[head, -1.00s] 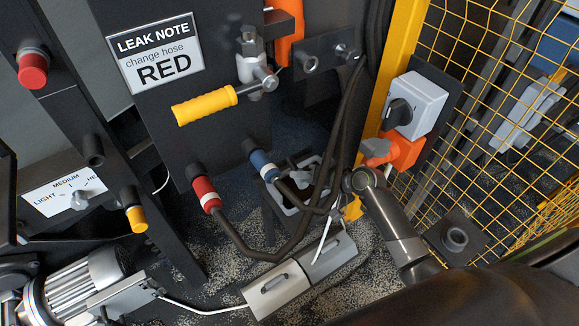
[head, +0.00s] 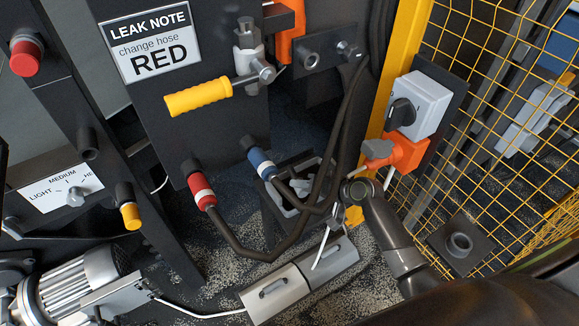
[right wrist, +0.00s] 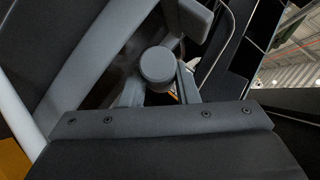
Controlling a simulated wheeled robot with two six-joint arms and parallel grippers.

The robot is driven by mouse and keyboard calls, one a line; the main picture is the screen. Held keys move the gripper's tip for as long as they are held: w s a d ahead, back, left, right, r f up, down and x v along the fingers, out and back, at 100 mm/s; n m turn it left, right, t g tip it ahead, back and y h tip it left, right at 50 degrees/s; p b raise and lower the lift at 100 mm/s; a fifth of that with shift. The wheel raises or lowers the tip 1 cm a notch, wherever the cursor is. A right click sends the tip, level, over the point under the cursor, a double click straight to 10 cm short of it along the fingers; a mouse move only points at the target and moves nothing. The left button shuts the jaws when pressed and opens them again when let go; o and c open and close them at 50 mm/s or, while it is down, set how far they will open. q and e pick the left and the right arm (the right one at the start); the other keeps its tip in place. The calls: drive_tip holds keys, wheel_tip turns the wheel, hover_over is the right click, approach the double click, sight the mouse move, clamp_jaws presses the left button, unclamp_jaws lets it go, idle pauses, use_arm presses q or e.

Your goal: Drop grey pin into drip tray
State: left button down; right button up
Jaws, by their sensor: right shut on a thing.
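The grey pin (right wrist: 157,65) shows its round head between the two fingers of my right gripper (right wrist: 158,92) in the right wrist view. The gripper is shut on it. In the head view my right arm reaches in from the lower right. Its gripper (head: 303,187) is partly hidden by the dark hoses. The drip tray appears to be the dark open-topped tray (head: 276,201) below the red and blue hose couplings. The gripper and pin seem to be over or within its outline; their height above it cannot be told. My left gripper is not in view.
Black hoses hang from the red coupling (head: 201,190) and blue coupling (head: 262,163), close around the gripper. A yellow post (head: 402,60), a switch box (head: 416,103) and mesh fencing stand to the right.

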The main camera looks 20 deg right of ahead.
drive_tip(key=o, duration=1.1)
drive_tip(key=shift+o, duration=0.2)
drive_tip(key=shift+s+d+r, duration=0.15)
drive_tip(key=shift+s+d, duration=0.05)
use_arm(q)
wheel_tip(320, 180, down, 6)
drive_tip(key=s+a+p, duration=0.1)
drive_tip(key=p, duration=0.2)
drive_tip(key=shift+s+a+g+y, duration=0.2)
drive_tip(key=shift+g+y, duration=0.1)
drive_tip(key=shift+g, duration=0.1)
use_arm(e)
drive_tip(key=v, duration=1.6)
drive_tip(key=shift+s+d+r, duration=0.2)
drive_tip(key=shift+s, duration=0.05)
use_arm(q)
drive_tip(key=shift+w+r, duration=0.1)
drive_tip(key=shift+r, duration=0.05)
